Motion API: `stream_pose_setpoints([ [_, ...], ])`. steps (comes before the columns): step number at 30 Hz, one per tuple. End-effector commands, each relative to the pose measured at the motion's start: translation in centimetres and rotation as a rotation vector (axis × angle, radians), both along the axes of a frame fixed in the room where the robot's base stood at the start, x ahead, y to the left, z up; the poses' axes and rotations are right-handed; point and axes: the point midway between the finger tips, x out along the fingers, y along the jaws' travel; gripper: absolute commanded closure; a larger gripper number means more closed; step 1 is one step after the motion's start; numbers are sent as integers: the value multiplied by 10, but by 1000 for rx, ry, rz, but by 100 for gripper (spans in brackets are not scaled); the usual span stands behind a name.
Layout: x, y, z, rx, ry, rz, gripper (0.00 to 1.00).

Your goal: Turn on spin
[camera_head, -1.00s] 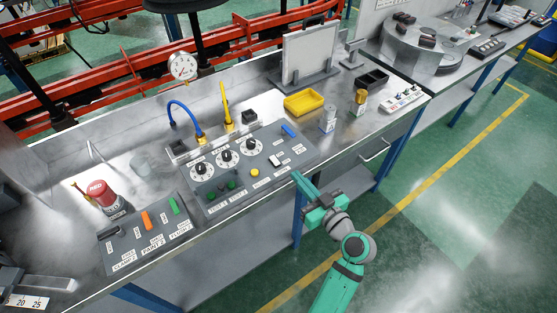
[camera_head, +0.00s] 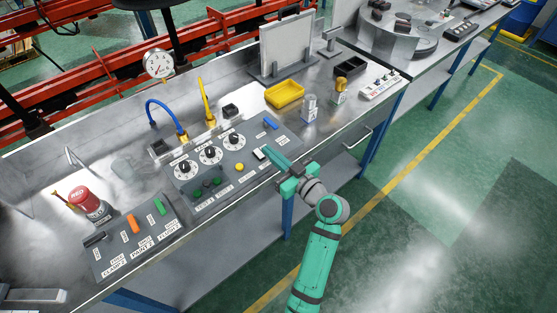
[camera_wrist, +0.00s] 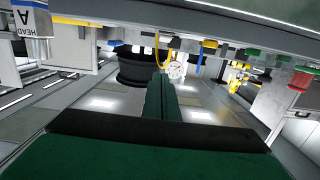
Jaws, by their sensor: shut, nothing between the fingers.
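The grey control panel (camera_head: 222,172) carries three dials, a blue switch (camera_head: 270,124), a white switch (camera_head: 259,154), a yellow button (camera_head: 240,167) and several green buttons. I cannot read which control is labelled spin. My gripper (camera_head: 268,153) is shut and empty, its tip just beside the white switch at the panel's right front; I cannot tell whether they touch. In the wrist view my shut fingers (camera_wrist: 161,97) point away from the camera, with controls seen edge-on along the top.
A second panel (camera_head: 138,245) at left has black, orange and green switches, with a red button (camera_head: 86,200) behind it. A yellow tray (camera_head: 285,95), small bottles and a white switch strip (camera_head: 383,87) stand to the right. Open floor lies in front of the bench.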

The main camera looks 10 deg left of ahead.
Motion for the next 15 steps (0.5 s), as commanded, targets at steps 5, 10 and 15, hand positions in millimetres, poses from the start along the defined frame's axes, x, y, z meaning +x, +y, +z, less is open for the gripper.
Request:
stream_pose_setpoints([
  [5, 21, 28, -2, 0, -1, 3, 100],
  [10, 27, 35, -23, 0, 4, 1, 100],
  [15, 28, 37, -37, -1, 1, 0, 100],
])
